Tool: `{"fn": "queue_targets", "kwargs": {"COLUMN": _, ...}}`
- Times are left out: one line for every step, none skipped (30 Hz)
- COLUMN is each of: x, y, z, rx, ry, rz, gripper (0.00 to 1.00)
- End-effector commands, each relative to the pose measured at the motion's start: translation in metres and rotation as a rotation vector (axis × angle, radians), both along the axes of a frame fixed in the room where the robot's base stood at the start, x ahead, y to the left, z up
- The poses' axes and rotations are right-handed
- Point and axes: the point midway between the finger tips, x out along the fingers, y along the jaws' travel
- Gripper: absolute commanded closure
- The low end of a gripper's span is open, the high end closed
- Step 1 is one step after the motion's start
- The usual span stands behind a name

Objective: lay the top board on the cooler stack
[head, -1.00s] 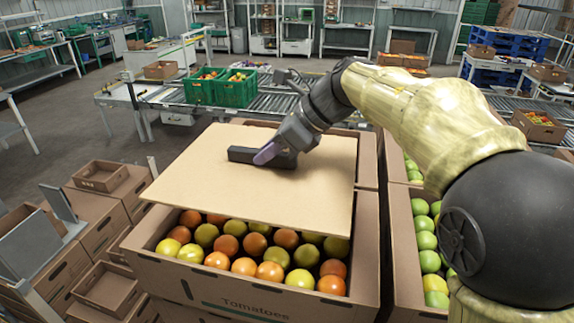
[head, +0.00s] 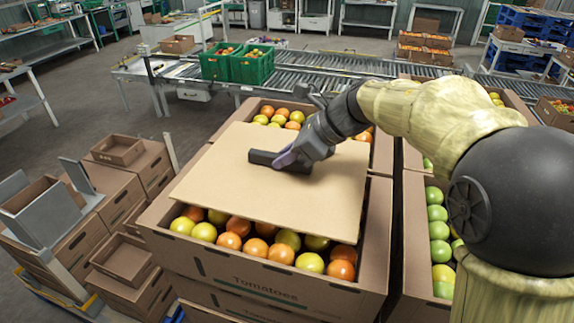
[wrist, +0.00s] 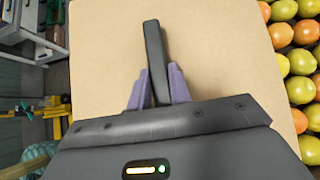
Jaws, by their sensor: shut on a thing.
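The top board (head: 235,200) is a flat tan sheet with a dark bar handle (head: 262,158) at its middle. My gripper (head: 285,162) is shut on this handle; in the wrist view its purple fingers (wrist: 158,88) close on both sides of the bar. The board is over the front tomato carton (head: 240,270) of the cooler stack, turned a little against the carton's rim. Tomatoes (head: 255,248) show along its front edge and at its right. Whether the board touches the carton is hard to tell. In the wrist view the board (wrist: 110,60) fills the middle.
An open carton of tomatoes (head: 382,150) stands behind, and one with green tomatoes (head: 415,250) stands close at the right. Empty cartons (head: 125,260) are stacked at the left. A roller conveyor (head: 330,75) with green crates (head: 250,66) runs behind.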

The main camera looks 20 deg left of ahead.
Motion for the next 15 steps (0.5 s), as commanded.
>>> {"fn": "queue_targets", "kwargs": {"x": 0.0, "y": 0.0, "z": 0.0, "rx": 0.001, "ry": -0.001, "rz": 0.0, "gripper": 1.0}}
{"fn": "queue_targets", "kwargs": {"x": 0.0, "y": 0.0, "z": 0.0, "rx": 0.002, "ry": -0.001, "rz": 0.0, "gripper": 1.0}}
{"fn": "queue_targets", "kwargs": {"x": 0.0, "y": 0.0, "z": 0.0, "rx": 0.002, "ry": -0.002, "rz": 0.001, "gripper": 1.0}}
{"fn": "queue_targets", "kwargs": {"x": 0.0, "y": 0.0, "z": 0.0, "rx": 0.002, "ry": -0.002, "rz": 0.001, "gripper": 1.0}}
{"fn": "queue_targets", "kwargs": {"x": 0.0, "y": 0.0, "z": 0.0, "rx": 0.002, "ry": -0.002, "rz": 0.001, "gripper": 1.0}}
{"fn": "queue_targets", "kwargs": {"x": 0.0, "y": 0.0, "z": 0.0, "rx": 0.002, "ry": -0.002, "rz": 0.001, "gripper": 1.0}}
{"fn": "queue_targets", "kwargs": {"x": 0.0, "y": 0.0, "z": 0.0, "rx": 0.002, "ry": -0.002, "rz": 0.001, "gripper": 1.0}}
{"fn": "queue_targets", "kwargs": {"x": 0.0, "y": 0.0, "z": -0.001, "rx": 0.002, "ry": -0.001, "rz": 0.0, "gripper": 1.0}}
{"fn": "queue_targets", "kwargs": {"x": 0.0, "y": 0.0, "z": -0.002, "rx": 0.001, "ry": -0.001, "rz": 0.001, "gripper": 1.0}}
{"fn": "queue_targets", "kwargs": {"x": 0.0, "y": 0.0, "z": -0.004, "rx": 0.001, "ry": 0.0, "rz": 0.001, "gripper": 1.0}}
{"fn": "queue_targets", "kwargs": {"x": 0.0, "y": 0.0, "z": -0.007, "rx": 0.001, "ry": 0.002, "rz": 0.0, "gripper": 1.0}}
{"fn": "queue_targets", "kwargs": {"x": -0.001, "y": 0.0, "z": -0.012, "rx": 0.0, "ry": 0.003, "rz": -0.001, "gripper": 1.0}}
{"fn": "queue_targets", "kwargs": {"x": 0.0, "y": 0.0, "z": -0.017, "rx": 0.0, "ry": 0.003, "rz": 0.0, "gripper": 1.0}}
{"fn": "queue_targets", "kwargs": {"x": -0.001, "y": 0.0, "z": -0.021, "rx": -0.001, "ry": 0.004, "rz": 0.0, "gripper": 1.0}}
{"fn": "queue_targets", "kwargs": {"x": 0.0, "y": 0.0, "z": -0.027, "rx": 0.0, "ry": 0.004, "rz": -0.001, "gripper": 1.0}}
